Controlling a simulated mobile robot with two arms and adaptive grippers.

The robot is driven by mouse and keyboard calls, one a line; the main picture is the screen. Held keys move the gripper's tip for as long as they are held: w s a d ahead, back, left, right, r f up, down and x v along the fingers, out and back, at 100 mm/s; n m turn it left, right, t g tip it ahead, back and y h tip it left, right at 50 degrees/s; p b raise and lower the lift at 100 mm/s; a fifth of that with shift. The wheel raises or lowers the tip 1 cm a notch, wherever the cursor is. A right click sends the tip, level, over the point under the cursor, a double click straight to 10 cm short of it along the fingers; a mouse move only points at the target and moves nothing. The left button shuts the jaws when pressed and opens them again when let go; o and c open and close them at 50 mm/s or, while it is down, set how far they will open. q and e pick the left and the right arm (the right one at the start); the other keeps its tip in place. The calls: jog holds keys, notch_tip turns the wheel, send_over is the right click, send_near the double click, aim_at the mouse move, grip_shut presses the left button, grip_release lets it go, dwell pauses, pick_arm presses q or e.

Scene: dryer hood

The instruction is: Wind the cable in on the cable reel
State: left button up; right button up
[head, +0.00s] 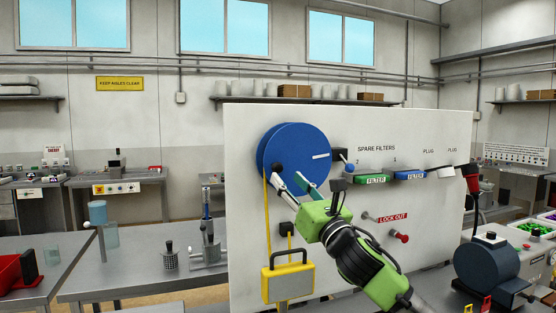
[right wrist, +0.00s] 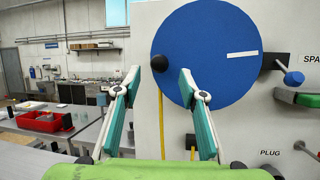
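The cable reel (head: 305,143) is a blue disc with a white stripe, mounted on a white upright panel; it fills the upper middle of the right wrist view (right wrist: 215,30). Its black crank knob (right wrist: 159,63) sits at the reel's lower left edge. A yellow cable (head: 267,220) hangs from the reel's left side to a yellow box with a handle (head: 288,279). My right gripper (head: 288,176) is open at the reel's lower edge. In the right wrist view the knob shows between its fingertips (right wrist: 160,78); contact cannot be told. My left gripper is out of view.
The white panel (head: 245,200) also carries a small blue-tipped lever (head: 350,167), green filter (head: 372,180) and blue filter (head: 410,176), and a red lockout knob (head: 401,237). Steel benches stand to the left, with a red bin (right wrist: 40,121). A dark blue-grey machine (head: 487,262) stands at right.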

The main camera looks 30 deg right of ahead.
aim_at(280, 171)
jog(key=p+x, duration=0.2)
jog(key=x, duration=0.4)
jog(key=shift+w+r+p, duration=0.1)
jog(key=shift+w+p, duration=0.1)
jog(key=shift+p, duration=0.1)
grip_shut()
